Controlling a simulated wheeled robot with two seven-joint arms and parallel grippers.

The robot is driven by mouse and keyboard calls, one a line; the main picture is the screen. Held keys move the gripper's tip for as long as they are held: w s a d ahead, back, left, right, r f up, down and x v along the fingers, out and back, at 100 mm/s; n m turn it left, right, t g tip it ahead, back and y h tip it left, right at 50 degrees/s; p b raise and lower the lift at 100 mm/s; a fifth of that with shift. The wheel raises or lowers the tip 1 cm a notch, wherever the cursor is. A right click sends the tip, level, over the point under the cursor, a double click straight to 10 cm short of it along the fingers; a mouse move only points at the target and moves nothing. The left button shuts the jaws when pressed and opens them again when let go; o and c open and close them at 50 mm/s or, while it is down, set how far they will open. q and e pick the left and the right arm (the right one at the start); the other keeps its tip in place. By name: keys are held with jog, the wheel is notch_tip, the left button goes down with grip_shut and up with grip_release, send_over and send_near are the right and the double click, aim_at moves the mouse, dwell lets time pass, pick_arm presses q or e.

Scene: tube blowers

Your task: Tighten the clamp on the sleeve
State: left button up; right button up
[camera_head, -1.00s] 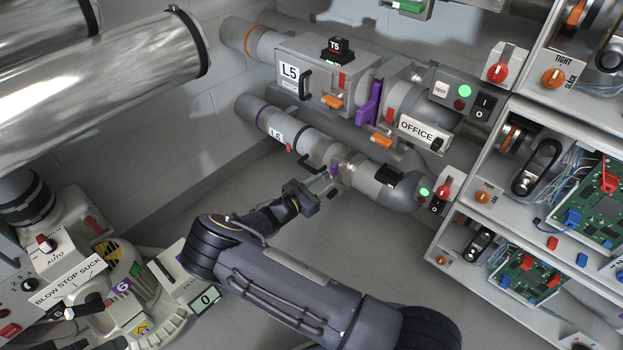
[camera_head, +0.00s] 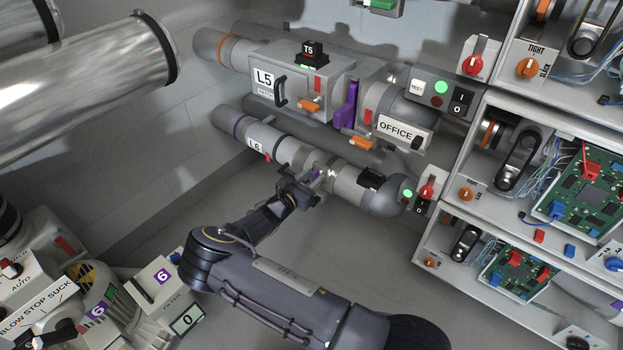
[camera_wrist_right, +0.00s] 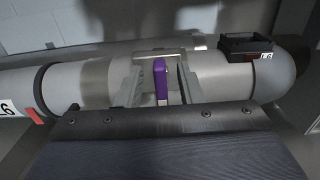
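The lower pipe (camera_head: 283,148), labelled L6, carries a light grey sleeve (camera_head: 346,181) with a clamp that has a small purple lever (camera_head: 315,174). My right gripper (camera_head: 311,183) is at this clamp, reaching in from below. In the right wrist view, the purple lever (camera_wrist_right: 161,82) stands upright between the two fingers of my right gripper (camera_wrist_right: 160,84). Gaps show on both sides of the lever, so the gripper is open around it. The fingertips lie close against the pipe; whether they touch it I cannot tell. My left gripper is out of view.
Above runs the L5 pipe with a box (camera_head: 292,85), a larger purple lever (camera_head: 347,105) and an OFFICE sign (camera_head: 396,130). Shelves with circuit boards (camera_head: 587,195) stand at the right. A blower unit (camera_head: 95,290) is at the lower left. The floor below the pipe is clear.

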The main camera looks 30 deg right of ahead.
grip_shut()
jog(key=shift+m, duration=0.3)
jog(key=m, duration=0.3)
jog(key=shift+s+f, duration=0.1)
jog(key=shift+s, duration=0.15)
jog(key=m, duration=0.3)
jog(key=shift+s+d+f+m, duration=0.1)
jog(key=shift+s+f+m, duration=0.05)
jog(key=shift+m, duration=0.25)
jog(key=shift+s+d+f+m+b, duration=0.1)
jog(key=shift+f+m+b, duration=0.2)
jog(key=shift+m, duration=1.45)
jog(key=shift+s+a+f+m+b, duration=0.1)
jog(key=shift+m+b, duration=0.3)
jog(key=shift+m, duration=1.4)
jog(key=shift+s+d+f+m+b, duration=0.15)
jog(key=shift+m+b, duration=0.2)
jog(key=shift+m, duration=1.4)
jog(key=shift+w, duration=0.1)
